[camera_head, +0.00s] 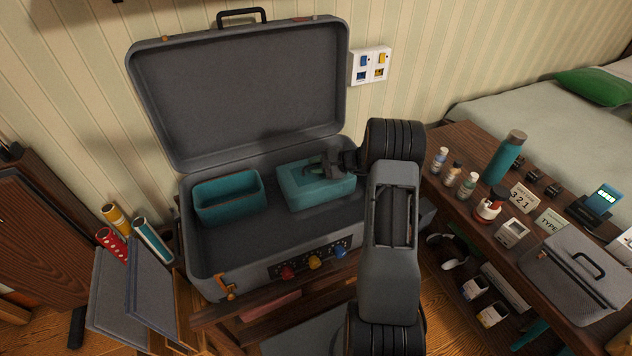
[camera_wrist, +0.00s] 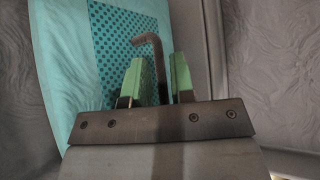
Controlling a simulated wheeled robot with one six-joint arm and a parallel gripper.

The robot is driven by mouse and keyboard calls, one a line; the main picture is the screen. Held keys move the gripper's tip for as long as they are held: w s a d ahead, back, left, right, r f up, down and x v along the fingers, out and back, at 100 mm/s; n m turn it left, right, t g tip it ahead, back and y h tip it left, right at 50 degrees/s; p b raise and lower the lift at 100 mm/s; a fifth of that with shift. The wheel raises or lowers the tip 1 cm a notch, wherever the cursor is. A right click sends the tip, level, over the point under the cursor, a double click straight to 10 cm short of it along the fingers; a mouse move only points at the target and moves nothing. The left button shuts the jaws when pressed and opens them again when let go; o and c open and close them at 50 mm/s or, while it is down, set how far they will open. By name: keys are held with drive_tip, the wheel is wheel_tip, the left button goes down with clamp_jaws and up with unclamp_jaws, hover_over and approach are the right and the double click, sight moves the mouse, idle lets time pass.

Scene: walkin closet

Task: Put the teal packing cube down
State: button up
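The teal packing cube (camera_head: 318,187) is a soft-looking box in the right half of the open grey suitcase (camera_head: 243,285). It looks level and on the suitcase floor, though its underside is hidden. My gripper (camera_head: 328,166) is over its top from the right. In the wrist view, the cube (camera_wrist: 60,60) has a dotted mesh panel and a dark hooked handle (camera_wrist: 152,39). The two green fingers of my gripper (camera_wrist: 159,82) stand apart on either side of this handle, with gaps showing beside it. The gripper looks open.
An open teal bin (camera_head: 228,199) stands in the suitcase's left half. The raised lid (camera_head: 240,95) is behind, and coloured knobs (camera_head: 315,263) are on the front. A wooden table (camera_head: 462,222) at right holds a teal bottle (camera_head: 503,160), small bottles and a grey case (camera_head: 577,275).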

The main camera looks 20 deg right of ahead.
drive_tip(key=shift+c, duration=0.3)
clamp_jaws()
drive_tip(key=shift+d+r, duration=0.1)
idle(1.0)
